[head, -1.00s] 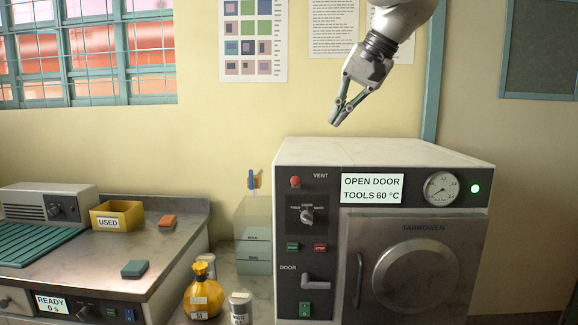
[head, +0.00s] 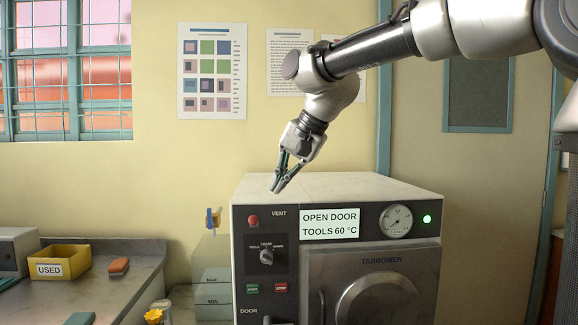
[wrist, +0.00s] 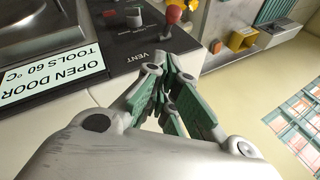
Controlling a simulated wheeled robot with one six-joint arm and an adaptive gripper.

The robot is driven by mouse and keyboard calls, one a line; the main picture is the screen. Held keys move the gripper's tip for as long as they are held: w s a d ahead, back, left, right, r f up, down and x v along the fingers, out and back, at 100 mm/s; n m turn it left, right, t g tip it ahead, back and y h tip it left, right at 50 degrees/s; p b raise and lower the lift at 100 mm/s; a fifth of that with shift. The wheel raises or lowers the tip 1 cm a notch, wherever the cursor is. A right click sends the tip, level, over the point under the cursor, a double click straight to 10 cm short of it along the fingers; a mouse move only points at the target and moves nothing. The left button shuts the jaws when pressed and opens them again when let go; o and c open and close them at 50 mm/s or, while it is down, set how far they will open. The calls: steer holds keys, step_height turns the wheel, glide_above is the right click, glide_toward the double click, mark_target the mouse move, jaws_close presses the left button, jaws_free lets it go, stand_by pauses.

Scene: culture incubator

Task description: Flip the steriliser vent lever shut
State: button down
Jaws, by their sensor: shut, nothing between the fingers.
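The steriliser (head: 340,191) is a pale box with a dark front panel. Its vent lever, marked VENT, shows as a red knob (head: 253,220) at the panel's upper left. In the wrist view the red knob (wrist: 173,14) stands on a short metal stalk that sticks out from the panel. My gripper (head: 275,189) is shut and empty, pointing down near the steriliser's top front edge, up and to the right of the knob. In the wrist view my gripper (wrist: 178,85) is near the VENT label, apart from the knob.
The panel also has a selector dial (head: 266,256), green and red buttons and a display (head: 330,223) reading OPEN DOOR TOOLS 60 °C. A clear tank (head: 212,275) stands left of the steriliser. A yellow USED bin (head: 75,255) sits on the left bench.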

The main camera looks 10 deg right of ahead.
mark_target(254, 223)
steer(key=shift+s+a+f, duration=0.1)
steer(key=shift+a+f, duration=0.45)
steer(key=shift+f, duration=0.3)
steer(key=shift+s+a+f, duration=0.1)
steer(key=shift+a+f, duration=0.5)
steer(key=shift+f, duration=0.2)
steer(key=shift+s+a+f, duration=0.1)
steer(key=shift+a+f, duration=0.45)
steer(key=shift+f, duration=0.3)
steer(key=shift+s+f+t, duration=0.1)
steer(key=shift+s+t, duration=0.1)
steer(key=shift+t, duration=0.2)
